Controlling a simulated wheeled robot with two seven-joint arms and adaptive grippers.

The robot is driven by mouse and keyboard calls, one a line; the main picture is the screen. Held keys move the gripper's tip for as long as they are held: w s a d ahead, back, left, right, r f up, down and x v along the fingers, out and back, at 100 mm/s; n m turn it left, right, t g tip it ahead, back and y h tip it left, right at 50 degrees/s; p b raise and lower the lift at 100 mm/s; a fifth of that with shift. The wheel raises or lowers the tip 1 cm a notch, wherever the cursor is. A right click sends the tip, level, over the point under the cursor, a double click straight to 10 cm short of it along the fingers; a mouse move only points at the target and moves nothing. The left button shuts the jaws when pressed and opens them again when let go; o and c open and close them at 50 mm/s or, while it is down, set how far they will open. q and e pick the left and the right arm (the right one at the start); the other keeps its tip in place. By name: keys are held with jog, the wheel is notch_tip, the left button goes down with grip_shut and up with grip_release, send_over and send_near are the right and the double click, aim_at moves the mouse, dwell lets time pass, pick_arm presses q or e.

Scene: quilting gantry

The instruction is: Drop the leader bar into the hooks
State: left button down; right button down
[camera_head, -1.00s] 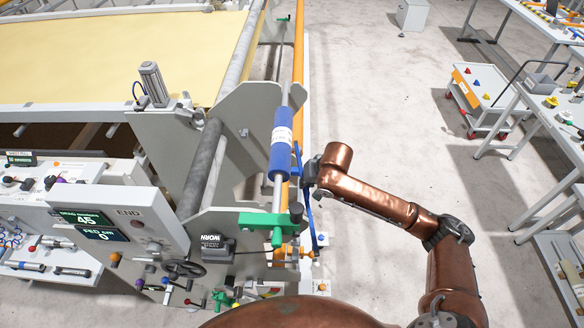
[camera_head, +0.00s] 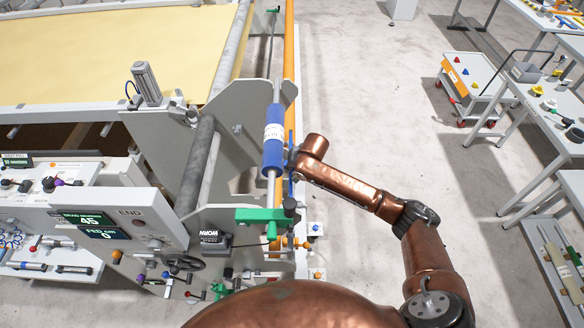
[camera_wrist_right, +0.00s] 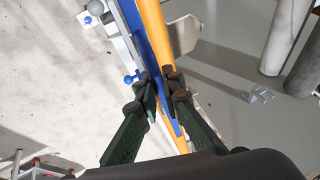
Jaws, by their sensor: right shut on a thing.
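My right gripper (camera_head: 291,158) is low beside the orange rail, its fingers mostly hidden in the head view. The right wrist view shows its fingers (camera_wrist_right: 161,88) closed around a slim blue bar (camera_wrist_right: 134,22), which looks like the leader bar. That bar (camera_head: 291,140) also shows in the head view, along the orange rail (camera_head: 289,70). A thick blue sleeve (camera_head: 273,158) with a white label sits on a metal rod just left of it. A green hook-like bracket (camera_head: 256,215) is at the rod's near end. Whether the blue bar touches any hook is unclear. My left gripper is not in view.
A control panel (camera_head: 130,212) and grey rollers (camera_head: 198,165) stand left, with yellow fabric (camera_head: 110,60) behind. A small blue knob (camera_head: 315,228) is near the rail's end. Open floor (camera_head: 370,120) lies right, then a cart (camera_head: 475,78) and tables.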

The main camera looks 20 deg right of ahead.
jog(key=shift+r, duration=0.15)
jog(key=shift+f, duration=3.65)
jog(key=shift+s, duration=0.1)
jog(key=c, duration=2.2)
grip_release()
jog(key=shift+f, duration=0.1)
jog(key=shift+o, duration=0.9)
